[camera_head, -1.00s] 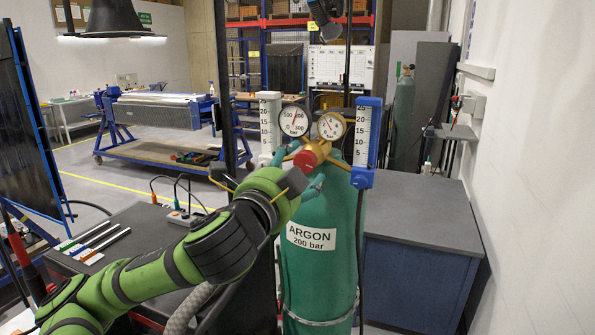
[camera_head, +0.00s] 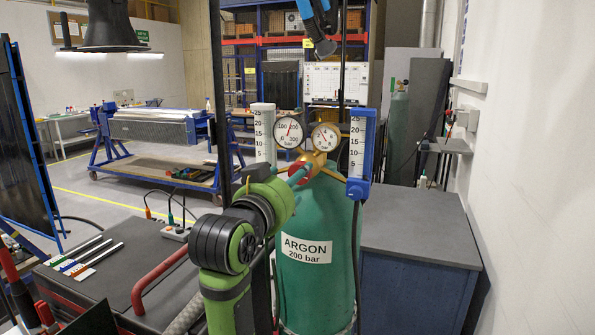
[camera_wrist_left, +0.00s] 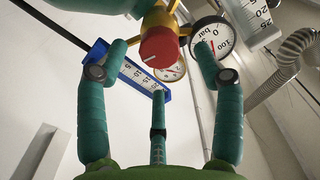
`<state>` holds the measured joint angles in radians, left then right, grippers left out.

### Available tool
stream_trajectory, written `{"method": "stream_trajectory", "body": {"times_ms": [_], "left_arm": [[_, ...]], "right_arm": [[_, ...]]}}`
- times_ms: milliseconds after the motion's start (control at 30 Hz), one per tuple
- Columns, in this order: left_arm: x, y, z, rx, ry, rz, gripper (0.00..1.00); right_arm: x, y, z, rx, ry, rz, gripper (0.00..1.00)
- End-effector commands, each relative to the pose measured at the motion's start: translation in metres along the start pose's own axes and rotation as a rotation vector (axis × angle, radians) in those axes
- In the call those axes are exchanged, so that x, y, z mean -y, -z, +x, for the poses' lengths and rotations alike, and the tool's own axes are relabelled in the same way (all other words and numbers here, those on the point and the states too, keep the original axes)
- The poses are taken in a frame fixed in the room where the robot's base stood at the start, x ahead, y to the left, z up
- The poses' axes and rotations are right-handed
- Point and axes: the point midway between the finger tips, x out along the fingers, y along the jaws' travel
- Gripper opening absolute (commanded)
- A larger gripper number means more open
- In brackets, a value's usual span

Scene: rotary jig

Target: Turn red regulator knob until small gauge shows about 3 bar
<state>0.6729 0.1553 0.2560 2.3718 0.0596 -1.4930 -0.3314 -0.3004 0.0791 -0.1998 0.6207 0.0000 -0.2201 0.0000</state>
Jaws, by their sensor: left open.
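The red regulator knob (camera_head: 297,171) sits on a brass regulator (camera_head: 317,165) atop the green argon cylinder (camera_head: 320,225). The knob partly hides this gauge (camera_wrist_left: 176,71) in the wrist view. My right gripper is not seen.
The larger 300 bar gauge (camera_head: 289,132) stands beside the small one. A white flow tube (camera_head: 263,135) and a blue-framed one (camera_head: 361,150) flank the regulator. A grey-topped cabinet (camera_head: 420,230) is at right, and a dark bench (camera_head: 120,270) at left.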

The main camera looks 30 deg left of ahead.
Motion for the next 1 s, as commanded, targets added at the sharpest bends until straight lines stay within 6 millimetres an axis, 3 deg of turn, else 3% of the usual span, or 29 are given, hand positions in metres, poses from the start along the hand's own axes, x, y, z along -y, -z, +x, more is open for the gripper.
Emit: {"method": "stream_trajectory", "body": {"times_ms": [233,600,733,767,1000], "left_arm": [[0.000,0.002,0.033,0.001,-0.001,0.001,0.67],[0.000,0.001,0.040,-0.002,0.000,0.002,0.67],[0.000,0.001,0.040,-0.002,0.000,0.002,0.15],[0.000,0.001,0.040,-0.003,0.000,0.002,0.11],[0.000,0.002,0.039,-0.005,0.000,-0.056,0.11]], "right_arm": [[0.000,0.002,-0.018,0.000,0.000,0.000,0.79],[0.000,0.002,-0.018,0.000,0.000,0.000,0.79],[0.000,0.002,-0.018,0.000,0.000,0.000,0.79],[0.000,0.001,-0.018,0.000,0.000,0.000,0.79],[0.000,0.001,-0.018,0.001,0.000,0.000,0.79]]}}
